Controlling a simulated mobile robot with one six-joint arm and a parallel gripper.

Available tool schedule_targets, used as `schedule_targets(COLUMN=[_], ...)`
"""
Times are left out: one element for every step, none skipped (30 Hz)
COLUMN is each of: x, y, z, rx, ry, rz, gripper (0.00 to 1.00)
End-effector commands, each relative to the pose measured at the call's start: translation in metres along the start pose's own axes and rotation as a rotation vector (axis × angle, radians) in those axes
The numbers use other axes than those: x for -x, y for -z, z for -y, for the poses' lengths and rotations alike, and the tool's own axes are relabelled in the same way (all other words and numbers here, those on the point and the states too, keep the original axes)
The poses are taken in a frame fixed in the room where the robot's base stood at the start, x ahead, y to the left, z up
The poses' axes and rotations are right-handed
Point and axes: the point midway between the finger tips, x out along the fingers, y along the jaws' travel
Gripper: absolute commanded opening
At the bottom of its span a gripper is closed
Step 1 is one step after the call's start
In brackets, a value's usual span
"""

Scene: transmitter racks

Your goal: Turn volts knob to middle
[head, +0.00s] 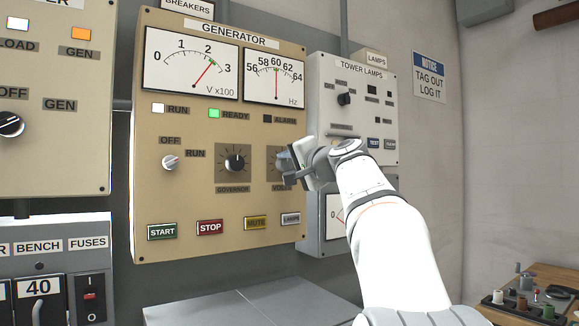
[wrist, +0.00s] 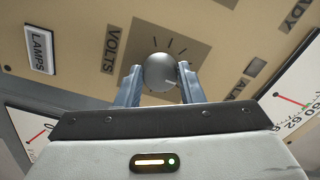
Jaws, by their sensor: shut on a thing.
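The volts knob (wrist: 160,72) is a round grey knob on a brown square plate with tick marks, beside the VOLTS label (wrist: 112,50) in the wrist view. My gripper (wrist: 160,82) is shut on the knob, one finger on each side. In the head view my gripper (head: 288,163) covers the knob, and only part of its brown plate and label shows. The generator panel (head: 225,190) is tan. Its voltmeter (head: 191,62) has a red needle between 2 and 3, near a green mark. The knob's exact pointer direction is unclear.
The governor knob (head: 235,161) is just left of my gripper. START (head: 162,231), STOP (head: 210,227) and other buttons line the panel's bottom. The tower lamps panel (head: 352,105) stands behind my wrist. A READY lamp (head: 214,113) glows green.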

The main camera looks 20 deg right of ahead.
Motion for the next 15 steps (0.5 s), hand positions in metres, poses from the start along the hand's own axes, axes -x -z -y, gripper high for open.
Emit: schedule_targets(x=[-0.0004, -0.0004, -0.0004, -0.0004, -0.0004, -0.0004, -0.0004, -0.0004, -0.0003, -0.0003, -0.0003, -0.0002, -0.0002, -0.0002, -0.0002], y=[-0.0004, -0.0004, -0.0004, -0.0004, -0.0004, -0.0004, -0.0004, -0.0004, -0.0003, -0.0003, -0.0003, -0.0003, -0.0003, -0.0003, -0.0002], z=[-0.0007, -0.0007, -0.0007, -0.0006, -0.0007, -0.0006, -0.0006, -0.0005, -0.0005, -0.0004, -0.0004, -0.0003, -0.0003, -0.0002, -0.0002], rx=[-0.001, -0.001, -0.001, -0.001, -0.002, -0.002, -0.002, -0.002, -0.002, -0.002, -0.002, -0.002, -0.002, -0.002, -0.002], ry=[-0.001, -0.001, -0.001, -0.001, -0.001, -0.001, -0.001, -0.001, 0.000, 0.000, 0.000, 0.000, 0.000, 0.000, 0.000], rz=[0.002, 0.002, 0.002, 0.002, 0.002, 0.001, 0.001, 0.001, 0.001, 0.001, 0.001, 0.001, 0.001, 0.001, 0.001], gripper=[0.12, 0.12, 0.12, 0.35, 0.38, 0.41, 0.43, 0.46, 0.49, 0.52, 0.54, 0.56, 0.56, 0.56, 0.56])
